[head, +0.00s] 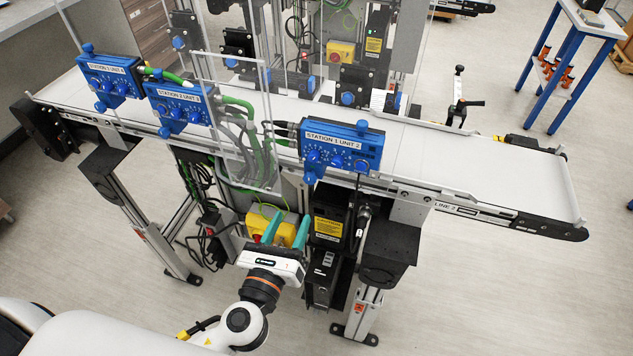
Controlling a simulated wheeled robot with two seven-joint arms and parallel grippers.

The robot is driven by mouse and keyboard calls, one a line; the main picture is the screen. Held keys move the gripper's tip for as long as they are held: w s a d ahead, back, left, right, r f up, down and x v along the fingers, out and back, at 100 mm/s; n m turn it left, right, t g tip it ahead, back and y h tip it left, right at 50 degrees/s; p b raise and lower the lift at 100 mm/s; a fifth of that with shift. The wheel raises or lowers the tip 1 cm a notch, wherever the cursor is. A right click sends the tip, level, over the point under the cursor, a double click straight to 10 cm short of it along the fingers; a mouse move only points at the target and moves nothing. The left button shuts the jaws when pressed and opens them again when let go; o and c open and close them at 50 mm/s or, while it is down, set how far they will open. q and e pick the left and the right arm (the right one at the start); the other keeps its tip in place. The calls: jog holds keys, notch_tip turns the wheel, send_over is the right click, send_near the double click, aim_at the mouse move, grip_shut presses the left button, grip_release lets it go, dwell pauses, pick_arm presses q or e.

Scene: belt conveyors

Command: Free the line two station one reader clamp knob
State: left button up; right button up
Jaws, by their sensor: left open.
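The blue box labelled "STATION 1 UNIT 2" (341,163) is mounted on the near side of the belt conveyor (500,165), whose frame reads "LINE 2". It has dials on its face, a blue knob on top (362,125) and a blue knob at its lower left (310,178). Across the belt, a black unit (362,79) carries a blue knob (348,98). I cannot tell which knob is the reader clamp's. My left gripper (288,218) has teal fingers, open and apart, below and left of the box, touching no knob. My right gripper is out of view.
A clear panel (238,140) and green cables hang beside the box. Behind the gripper are a yellow box (285,236) and a black unit (328,213). The belt's right end is clear.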

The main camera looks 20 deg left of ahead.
aim_at(309, 181)
pick_arm(q)
jog(key=w+p, duration=0.2)
jog(key=w, duration=0.7)
jog(key=shift+w+d, duration=0.15)
jog(key=shift+w, duration=0.05)
jog(key=shift+w+p, duration=0.3)
jog(key=shift+w, duration=0.2)
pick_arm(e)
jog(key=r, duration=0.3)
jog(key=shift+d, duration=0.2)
pick_arm(q)
jog(key=c, duration=1)
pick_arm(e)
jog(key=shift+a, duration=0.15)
